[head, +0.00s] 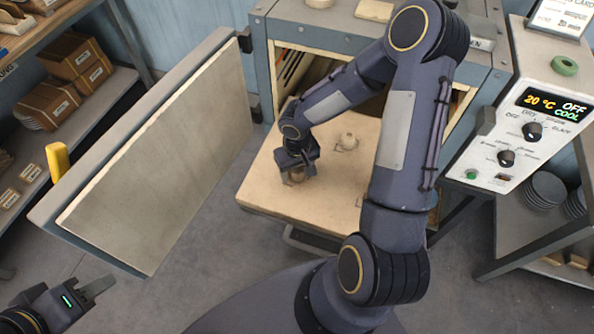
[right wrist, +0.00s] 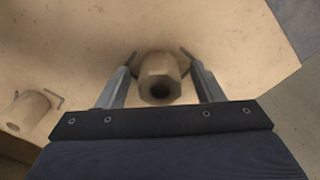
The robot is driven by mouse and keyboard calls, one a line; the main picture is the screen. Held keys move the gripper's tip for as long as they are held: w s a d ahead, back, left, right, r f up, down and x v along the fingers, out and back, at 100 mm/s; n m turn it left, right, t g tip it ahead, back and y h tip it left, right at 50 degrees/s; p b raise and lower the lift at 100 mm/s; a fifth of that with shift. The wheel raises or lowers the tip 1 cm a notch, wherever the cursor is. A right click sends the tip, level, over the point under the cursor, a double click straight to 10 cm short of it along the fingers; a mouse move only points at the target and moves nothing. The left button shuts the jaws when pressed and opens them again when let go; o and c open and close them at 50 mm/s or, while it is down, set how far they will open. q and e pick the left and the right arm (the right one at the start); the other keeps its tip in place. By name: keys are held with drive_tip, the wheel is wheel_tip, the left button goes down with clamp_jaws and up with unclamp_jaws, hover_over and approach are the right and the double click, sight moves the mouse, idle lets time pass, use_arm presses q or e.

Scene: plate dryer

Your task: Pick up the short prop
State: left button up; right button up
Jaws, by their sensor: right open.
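A tan prop (right wrist: 158,66) with a hole in its end stands between the two open fingers of my right gripper (right wrist: 160,85) in the right wrist view. Both fingers show apart from it. I cannot tell which prop is shorter. My left gripper (head: 97,288) is at the lower left, away from the shelf.
The dryer's open door (head: 155,160) stands left of the shelf. The control panel (head: 535,115) reads 20 °C, OFF and COOL. Dark angle marks lie on the shelf by the props. A rack with boxes (head: 70,70) is at the far left.

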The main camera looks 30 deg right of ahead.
drive_tip(key=shift+c, duration=0.4)
drive_tip(key=c, duration=1)
drive_tip(key=shift+c, duration=0.2)
drive_tip(key=shift+r, duration=0.15)
